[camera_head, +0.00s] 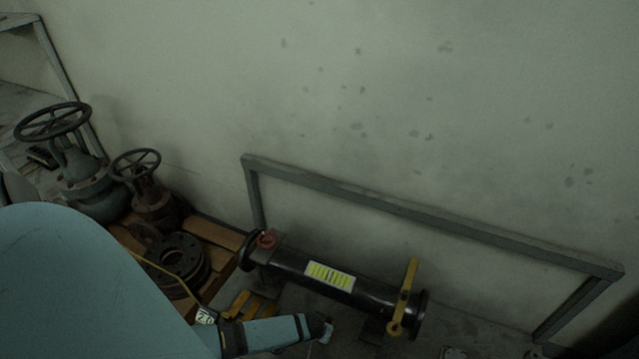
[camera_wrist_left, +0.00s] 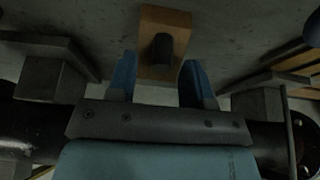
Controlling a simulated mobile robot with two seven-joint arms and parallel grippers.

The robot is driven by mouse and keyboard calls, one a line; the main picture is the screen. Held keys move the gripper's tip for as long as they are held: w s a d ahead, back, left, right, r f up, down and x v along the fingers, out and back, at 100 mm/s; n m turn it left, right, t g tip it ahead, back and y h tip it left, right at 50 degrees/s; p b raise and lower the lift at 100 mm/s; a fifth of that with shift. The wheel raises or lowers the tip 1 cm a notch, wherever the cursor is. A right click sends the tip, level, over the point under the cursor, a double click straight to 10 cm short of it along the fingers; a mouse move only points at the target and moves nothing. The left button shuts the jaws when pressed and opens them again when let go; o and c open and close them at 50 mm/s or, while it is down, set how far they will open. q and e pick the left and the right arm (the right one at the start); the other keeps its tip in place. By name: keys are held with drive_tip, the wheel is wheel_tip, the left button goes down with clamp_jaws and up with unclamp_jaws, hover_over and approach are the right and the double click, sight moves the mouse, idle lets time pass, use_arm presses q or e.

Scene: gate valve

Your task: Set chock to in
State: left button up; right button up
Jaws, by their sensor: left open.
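A light wooden block (camera_wrist_left: 177,20) with a dark round peg or knob (camera_wrist_left: 162,50) on it shows at the top centre of the left wrist view; I take it for the chock. My left gripper (camera_wrist_left: 159,62) is open, its two blue fingers at either side of the block's near end. I cannot tell whether they touch it. In the head view my left arm covers the lower left, and I cannot make out the fingertips or the block clearly. My right gripper is not in view.
A black flanged pipe (camera_head: 290,264) with a yellow lever (camera_head: 405,295) lies before a grey rail (camera_head: 400,207). The pipe also crosses the wrist view (camera_wrist_left: 265,135), partly behind my gripper. Handwheel valves (camera_head: 85,187) and flanges (camera_head: 175,255) stand left, by wooden boards (camera_head: 212,236).

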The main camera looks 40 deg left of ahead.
use_arm(q)
drive_tip(key=p+v, duration=0.6)
drive_tip(key=v, duration=0.7)
drive_tip(key=shift+p, duration=0.4)
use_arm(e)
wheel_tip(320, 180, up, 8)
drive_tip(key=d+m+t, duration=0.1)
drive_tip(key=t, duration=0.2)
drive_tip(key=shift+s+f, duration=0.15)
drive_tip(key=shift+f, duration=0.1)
use_arm(q)
drive_tip(key=shift+r, duration=0.1)
